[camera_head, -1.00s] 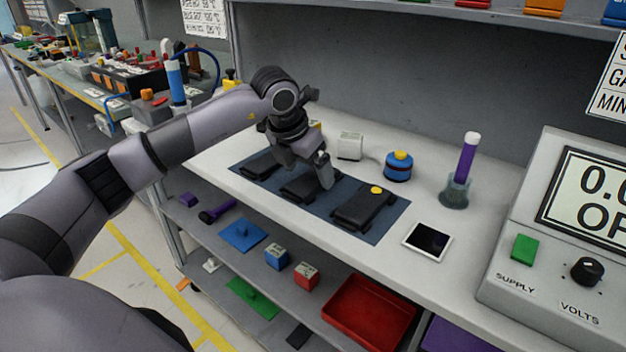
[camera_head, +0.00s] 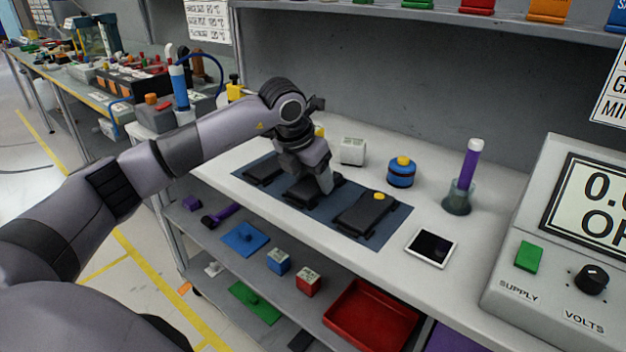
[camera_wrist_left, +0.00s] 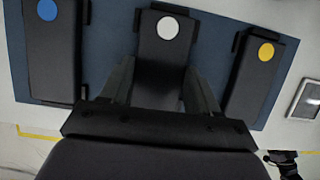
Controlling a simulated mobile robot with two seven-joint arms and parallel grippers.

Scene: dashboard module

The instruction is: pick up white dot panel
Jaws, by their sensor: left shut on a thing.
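The white dot panel (camera_wrist_left: 160,65) is a black block with a white round dot at its far end. It lies on the dark blue mat (camera_wrist_left: 110,40) between two like panels. In the head view the same panel (camera_head: 300,193) is partly hidden under my left gripper (camera_head: 322,186). In the left wrist view my left gripper (camera_wrist_left: 160,92) has one finger on each side of the white dot panel and is shut on it near its close end. The panel appears to be still at mat level.
The blue dot panel (camera_wrist_left: 52,50) and the yellow dot panel (camera_wrist_left: 254,75) lie close on either side. A white-framed tablet (camera_head: 431,248) lies right of the mat. A blue round button box (camera_head: 401,173) and a white box (camera_head: 352,151) stand behind. A shelf with a red tray (camera_head: 370,318) is below.

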